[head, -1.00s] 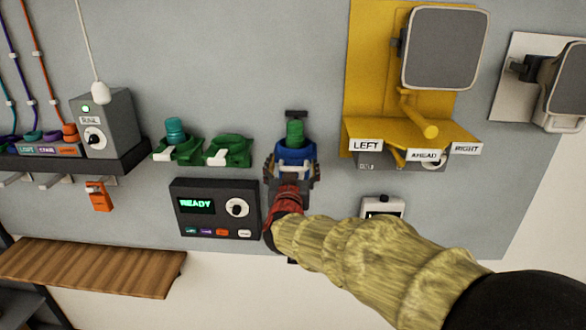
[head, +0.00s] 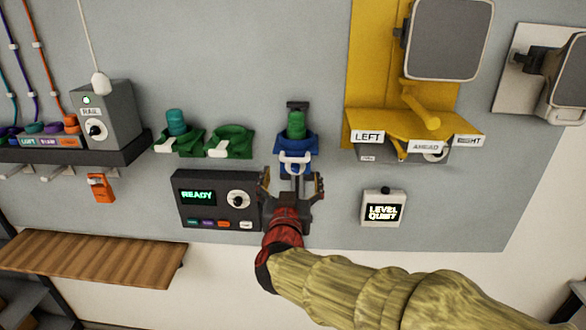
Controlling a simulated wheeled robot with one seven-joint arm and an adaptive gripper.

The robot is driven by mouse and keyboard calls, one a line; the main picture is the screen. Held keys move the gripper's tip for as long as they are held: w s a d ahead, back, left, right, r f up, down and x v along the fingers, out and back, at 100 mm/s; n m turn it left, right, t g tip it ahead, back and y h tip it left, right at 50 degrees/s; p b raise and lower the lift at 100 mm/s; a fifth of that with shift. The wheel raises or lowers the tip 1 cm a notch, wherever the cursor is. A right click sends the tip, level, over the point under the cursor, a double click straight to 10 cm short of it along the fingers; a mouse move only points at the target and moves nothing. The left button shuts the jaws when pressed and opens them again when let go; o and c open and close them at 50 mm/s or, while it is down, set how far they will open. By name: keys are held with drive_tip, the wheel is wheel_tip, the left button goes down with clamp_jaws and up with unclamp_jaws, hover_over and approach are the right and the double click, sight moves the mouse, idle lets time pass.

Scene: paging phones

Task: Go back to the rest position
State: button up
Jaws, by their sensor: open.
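My gripper (head: 291,184) is open and empty in the head view. Its two fingers point up and stand apart, just below the blue holder (head: 296,145) on the grey wall panel. A green cylinder (head: 296,124) stands upright in the blue holder. A white loop-shaped handle (head: 295,160) hangs at the front of the holder, near the fingertips. I cannot tell whether the fingers touch it. My arm in its yellow sleeve reaches in from the lower right.
Left of my gripper is a dark box reading READY (head: 218,202). Above it are two green holders (head: 230,142). On the right are a yellow bracket (head: 430,123) with a grey screen and a small LEVEL QUIET box (head: 383,208). A wooden shelf (head: 90,262) juts out lower left.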

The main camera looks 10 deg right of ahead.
drive_tip(key=shift+v, duration=0.85)
